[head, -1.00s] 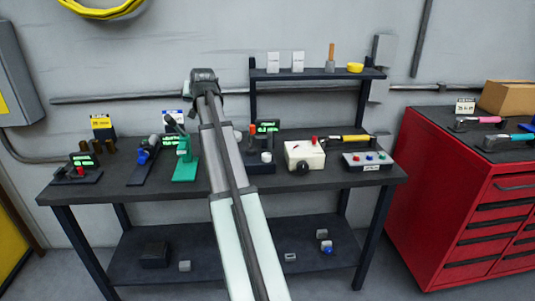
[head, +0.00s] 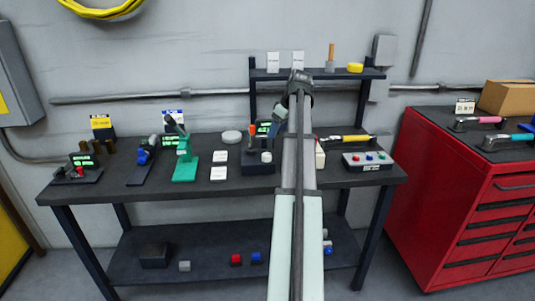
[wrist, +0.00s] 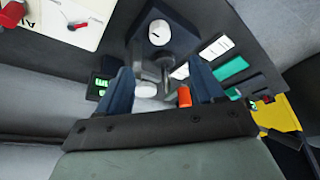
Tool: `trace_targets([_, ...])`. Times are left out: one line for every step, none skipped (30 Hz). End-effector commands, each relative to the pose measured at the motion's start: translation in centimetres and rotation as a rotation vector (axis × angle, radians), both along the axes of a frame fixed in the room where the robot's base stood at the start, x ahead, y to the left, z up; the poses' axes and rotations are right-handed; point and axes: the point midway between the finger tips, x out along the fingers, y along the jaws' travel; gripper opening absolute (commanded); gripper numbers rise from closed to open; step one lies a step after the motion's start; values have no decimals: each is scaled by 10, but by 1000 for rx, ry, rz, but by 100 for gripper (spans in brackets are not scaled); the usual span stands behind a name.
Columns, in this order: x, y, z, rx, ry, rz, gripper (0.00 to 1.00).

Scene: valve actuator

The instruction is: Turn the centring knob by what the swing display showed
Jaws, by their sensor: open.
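A dark block device (head: 258,168) stands on the bench and carries a white knob (head: 266,157) on its front part and an orange-tipped lever (head: 252,130). In the wrist view the white knob (wrist: 159,32) shows a dark mark on its face, and the orange tip (wrist: 184,97) lies near one finger.
A green stand (head: 184,168) and white cards (head: 219,173) lie left of the device. A cream box (wrist: 75,22) with a red knob is mostly hidden by my arm in the head view. A button box (head: 367,161) stands to the right. A shelf (head: 318,73) rises behind.

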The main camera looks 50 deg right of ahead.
Motion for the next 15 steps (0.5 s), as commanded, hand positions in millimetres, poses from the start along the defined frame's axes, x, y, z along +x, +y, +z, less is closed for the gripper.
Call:
trace_targets([2,1,-5,1,1,1,67])
trace_targets([3,1,-8,1,1,1,67])
trace_targets([5,1,-12,1,1,0,67])
trace_targets([6,1,-16,1,1,0,67])
trace_targets([8,1,-21,1,0,0,67])
trace_targets([11,1,-27,1,1,-1,67])
trace_targets([13,1,-32,1,1,-1,67])
trace_targets([15,1,-37,1,1,-1,67])
trace_targets([18,2,-43,0,0,0,67])
trace_targets([20,2,-48,0,0,-1,67])
trace_targets([22,2,-53,1,1,-1,67])
trace_targets([25,2,-60,1,1,-1,67])
trace_targets([27,2,-64,0,0,-1,67])
trace_targets([29,2,-69,0,0,-1,67])
trace_targets([31,2,-76,0,1,-1,67])
